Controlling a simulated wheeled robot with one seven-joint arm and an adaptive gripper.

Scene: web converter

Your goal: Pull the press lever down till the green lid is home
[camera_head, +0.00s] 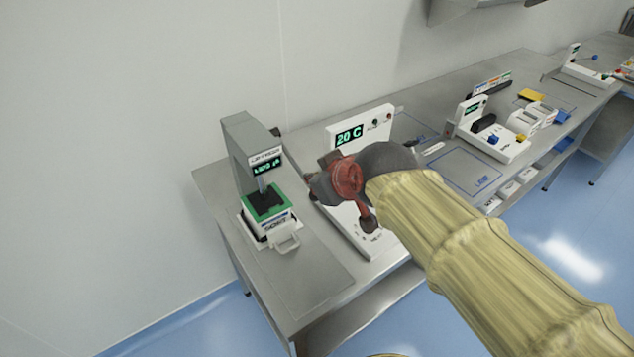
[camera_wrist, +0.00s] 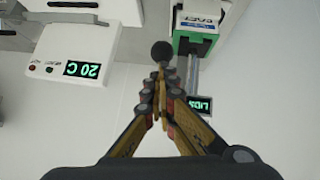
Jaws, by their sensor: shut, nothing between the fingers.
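The press stands at the left end of the bench, with a grey column (camera_head: 243,150) and a small display. Under its head, a green lid (camera_head: 252,212) sits on a white box (camera_head: 268,228), with a black pad over the lid's middle. I cannot tell if the lid is fully seated. The green lid also shows in the wrist view (camera_wrist: 183,45). A black ball knob (camera_wrist: 162,50), apparently the lever's end, shows just beyond my fingertips. My gripper (camera_wrist: 160,72) is shut and empty; I cannot tell whether it touches the knob. In the head view, my gripper hides the lever.
A white unit with a "20 C" display (camera_head: 349,136) stands right of the press, partly behind my gripper. More white devices (camera_head: 492,140) stand farther right along the steel bench. Bare bench (camera_head: 310,280) lies in front of the press. A wall rises behind.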

